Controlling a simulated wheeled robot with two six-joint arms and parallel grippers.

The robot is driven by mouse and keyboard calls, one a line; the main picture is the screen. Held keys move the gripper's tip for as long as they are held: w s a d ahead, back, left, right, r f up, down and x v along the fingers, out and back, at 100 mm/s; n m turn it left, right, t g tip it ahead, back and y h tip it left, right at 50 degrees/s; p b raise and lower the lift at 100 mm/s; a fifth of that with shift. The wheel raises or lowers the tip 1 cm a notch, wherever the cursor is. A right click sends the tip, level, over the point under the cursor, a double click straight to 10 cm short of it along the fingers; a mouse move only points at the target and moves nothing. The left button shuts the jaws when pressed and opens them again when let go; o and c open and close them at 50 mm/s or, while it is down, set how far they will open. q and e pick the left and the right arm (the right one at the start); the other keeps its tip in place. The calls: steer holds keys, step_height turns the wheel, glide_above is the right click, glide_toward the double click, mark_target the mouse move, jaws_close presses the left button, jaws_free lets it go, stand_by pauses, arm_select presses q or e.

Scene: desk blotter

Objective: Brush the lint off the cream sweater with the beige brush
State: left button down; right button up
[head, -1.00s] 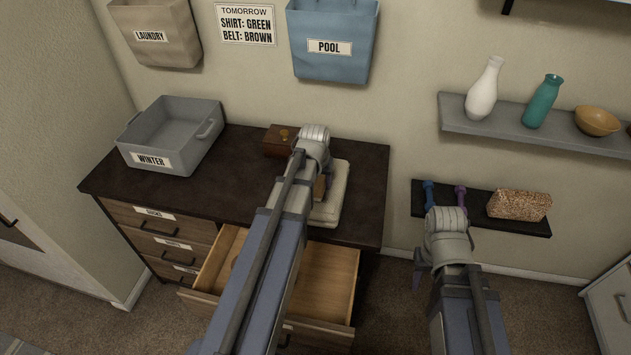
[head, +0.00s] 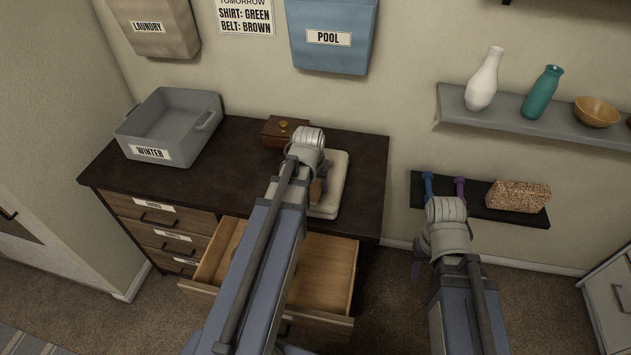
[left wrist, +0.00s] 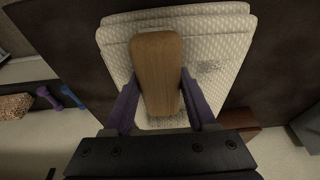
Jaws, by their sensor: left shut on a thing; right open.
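The cream sweater (head: 330,198) lies folded on the dark dresser top, partly hidden behind my left arm in the head view. My left gripper (left wrist: 160,100) is shut on the brush (left wrist: 157,65), whose smooth wooden tan back faces the camera. The brush is over the sweater; its bristles are hidden, so I cannot tell whether it touches. The brush (head: 317,190) barely shows in the head view. My right gripper (head: 417,268) is open and empty, right of the dresser.
A small wooden box (head: 280,132) stands behind the sweater. A grey WINTER bin (head: 190,150) stands at the dresser's left. An open drawer (head: 325,280) juts out below. Shelves on the right wall hold vases (head: 484,78), dumbbells (head: 459,188) and a speckled block (head: 518,196).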

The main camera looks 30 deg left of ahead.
mark_target(318, 191)
arm_select(q)
steer(key=shift+s+d+f, duration=0.1)
steer(key=shift+s+d, duration=0.1)
steer(key=shift+s, duration=0.55)
steer(key=shift+s+d, duration=0.15)
steer(key=shift+s, duration=0.55)
steer(key=shift+d, duration=0.15)
steer(key=shift+w+d, duration=0.25)
steer(key=shift+d, duration=0.35)
steer(key=shift+w+a, duration=0.25)
steer(key=shift+w, duration=0.7)
steer(key=shift+w+a, duration=0.2)
steer(key=shift+w, duration=0.7)
steer(key=shift+w, duration=0.1)
steer(key=shift+w+a, duration=0.25)
steer(key=shift+w, duration=0.65)
steer(key=shift+w+a, duration=0.2)
steer(key=shift+w, duration=0.7)
